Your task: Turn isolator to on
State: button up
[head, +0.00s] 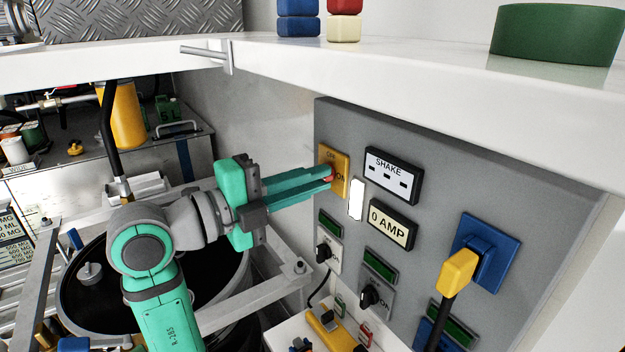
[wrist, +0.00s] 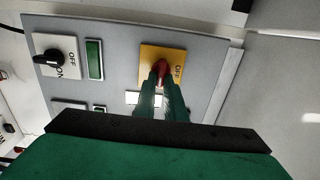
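The isolator is a red handle (wrist: 163,69) on a yellow plate (head: 341,163) at the upper left of the grey panel. The plate also shows in the wrist view (wrist: 147,52), with lettering that looks like OFF at its right side. My gripper (head: 331,174) reaches the plate from the left. Its two green fingers (wrist: 164,80) lie close on either side of the red handle and appear shut on it. The fingers hide part of the handle and lettering, so I cannot tell exactly which way it points.
A white shelf (head: 400,80) overhangs the panel. A dark open tank (head: 90,305) stands below my arm.

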jog(key=o, duration=0.4)
jog(key=shift+d, duration=0.1)
jog(key=shift+o, duration=0.2)
jog(key=v, duration=1)
jog(key=shift+s+a, duration=0.25)
jog(key=shift+a, duration=0.1)
jog(key=shift+w, duration=0.1)
